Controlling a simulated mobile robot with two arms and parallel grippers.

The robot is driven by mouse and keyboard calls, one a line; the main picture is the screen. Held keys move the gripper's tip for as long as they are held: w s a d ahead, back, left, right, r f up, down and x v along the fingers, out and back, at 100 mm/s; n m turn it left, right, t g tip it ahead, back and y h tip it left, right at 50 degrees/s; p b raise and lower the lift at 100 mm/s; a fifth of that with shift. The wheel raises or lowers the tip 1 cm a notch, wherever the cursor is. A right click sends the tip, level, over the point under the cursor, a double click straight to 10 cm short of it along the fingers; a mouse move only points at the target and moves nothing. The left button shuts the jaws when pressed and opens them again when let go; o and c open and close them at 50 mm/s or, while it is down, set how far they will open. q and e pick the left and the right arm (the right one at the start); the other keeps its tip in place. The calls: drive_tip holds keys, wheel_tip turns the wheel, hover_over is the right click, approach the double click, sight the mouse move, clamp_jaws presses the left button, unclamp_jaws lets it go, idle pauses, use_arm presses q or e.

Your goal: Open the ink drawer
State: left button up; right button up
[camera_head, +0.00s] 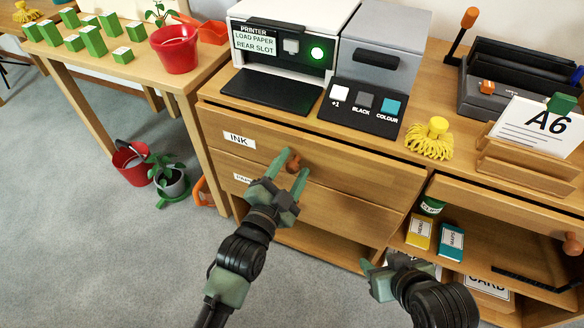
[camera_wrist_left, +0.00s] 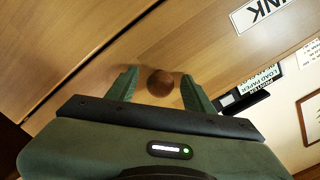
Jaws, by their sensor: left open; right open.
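The ink drawer (camera_head: 330,165) is a wooden front with a white "INK" label (camera_head: 239,139) at its left, under the printer. It looks shut. Its round brown knob (camera_head: 293,163) lies between the fingertips of my left gripper (camera_head: 294,168). In the left wrist view the knob (camera_wrist_left: 160,83) shows between the two open green fingers (camera_wrist_left: 160,88), with a gap on each side. My right gripper (camera_head: 384,272) is open and empty, low in front of the cabinet's right part; one finger is clear and the rest is partly hidden.
A second labelled drawer (camera_head: 310,203) lies just below. The printer (camera_head: 285,50) stands on top, with a black button panel (camera_head: 362,107) beside it. Ink boxes (camera_head: 419,231) sit on an open shelf at right. The grey floor (camera_head: 100,240) is clear at left front.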

use_arm(q)
clamp_jaws()
idle(1.4)
